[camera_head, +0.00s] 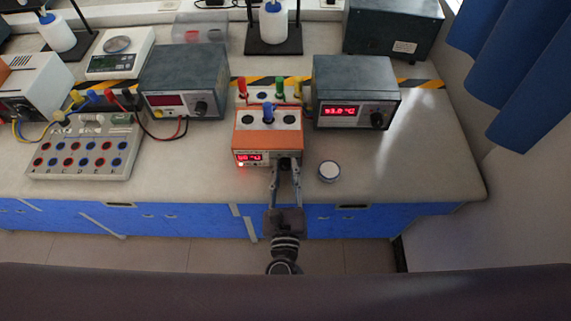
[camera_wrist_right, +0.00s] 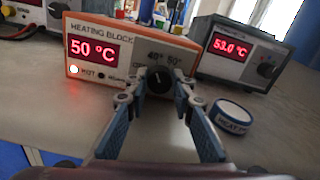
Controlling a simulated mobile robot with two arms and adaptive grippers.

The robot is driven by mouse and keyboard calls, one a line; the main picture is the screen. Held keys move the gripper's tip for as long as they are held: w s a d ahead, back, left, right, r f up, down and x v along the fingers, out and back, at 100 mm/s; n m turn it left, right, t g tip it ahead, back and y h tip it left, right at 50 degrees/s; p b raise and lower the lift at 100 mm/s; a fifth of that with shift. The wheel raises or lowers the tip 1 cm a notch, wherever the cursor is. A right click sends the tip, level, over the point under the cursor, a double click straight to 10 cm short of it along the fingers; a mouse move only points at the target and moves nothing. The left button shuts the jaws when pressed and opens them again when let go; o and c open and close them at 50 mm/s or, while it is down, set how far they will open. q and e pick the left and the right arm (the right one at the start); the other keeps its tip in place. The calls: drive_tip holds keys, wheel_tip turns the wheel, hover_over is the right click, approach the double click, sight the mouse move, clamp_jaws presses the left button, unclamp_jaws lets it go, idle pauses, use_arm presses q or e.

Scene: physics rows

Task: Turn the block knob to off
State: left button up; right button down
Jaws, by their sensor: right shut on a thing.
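The orange heating block (camera_head: 250,143) stands near the front edge of the bench. Its red display (camera_wrist_right: 94,50) reads 50 °C in the right wrist view, and a lamp by HOT is lit. The same right gripper (camera_wrist_right: 158,90) shows in the wrist view, fingertips beside the knob. The off mark is not readable. My left gripper is not in view.
A grey unit (camera_head: 354,92) reading about 53.0 °C stands to the right. A round white-topped tin (camera_head: 328,170) sits close to the right of my gripper. A socket board (camera_head: 85,150) and another grey unit (camera_head: 184,82) are on the left. The bench's front right is clear.

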drive_tip(key=n+p, duration=0.2)
drive_tip(key=n, duration=0.2)
drive_tip(key=shift+r+n+p, duration=0.15)
drive_tip(key=shift+n+p, duration=0.15)
drive_tip(key=shift+p, duration=0.1)
drive_tip(key=n+p, duration=0.2)
drive_tip(key=n, duration=0.2)
drive_tip(key=shift+f, duration=0.2)
drive_tip(key=c, duration=1.9)
unclamp_jaws()
drive_tip(key=shift+c, duration=0.2)
drive_tip(key=shift+s, duration=0.15)
drive_tip(key=s, duration=1.1)
drive_tip(key=shift+s, duration=0.4)
